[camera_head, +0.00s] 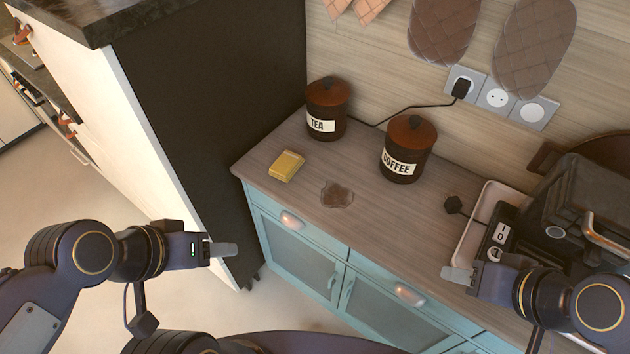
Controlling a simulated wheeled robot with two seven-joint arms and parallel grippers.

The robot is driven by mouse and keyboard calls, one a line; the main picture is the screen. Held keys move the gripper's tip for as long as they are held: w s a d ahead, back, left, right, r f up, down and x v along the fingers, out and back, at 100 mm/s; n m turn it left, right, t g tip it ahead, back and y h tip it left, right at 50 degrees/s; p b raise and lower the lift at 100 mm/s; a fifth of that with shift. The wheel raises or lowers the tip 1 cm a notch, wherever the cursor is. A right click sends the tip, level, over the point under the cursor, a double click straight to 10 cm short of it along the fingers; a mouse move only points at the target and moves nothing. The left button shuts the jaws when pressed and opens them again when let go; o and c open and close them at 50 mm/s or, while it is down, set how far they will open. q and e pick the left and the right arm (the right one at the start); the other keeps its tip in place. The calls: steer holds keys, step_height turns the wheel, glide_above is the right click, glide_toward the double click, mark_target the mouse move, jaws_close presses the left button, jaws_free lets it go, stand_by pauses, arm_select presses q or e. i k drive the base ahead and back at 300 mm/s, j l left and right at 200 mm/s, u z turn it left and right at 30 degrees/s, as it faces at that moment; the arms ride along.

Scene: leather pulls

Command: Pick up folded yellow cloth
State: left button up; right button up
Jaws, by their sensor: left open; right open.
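The folded yellow cloth (286,166) is a small block-like shape lying on the wooden counter (300,205), near its left end and front edge. My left gripper (228,249) is open and empty, left of the counter's front and lower in the picture than the cloth, apart from it. My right gripper (452,274) is open and empty in front of the counter at the right, well apart from the cloth.
A tea canister (327,108) stands behind the cloth and a coffee canister (407,150) to its right. A brown stain (337,195) lies on the counter beside the cloth. A black appliance (585,225) and a pale tray (484,225) occupy the right. A tall dark cabinet side (215,110) rises at the left.

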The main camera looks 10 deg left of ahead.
mark_target(289, 163)
steer(key=i+j+z, duration=0.15)
steer(key=z, duration=0.25)
steer(key=i+j+z, duration=0.1)
steer(key=j+z, duration=0.3)
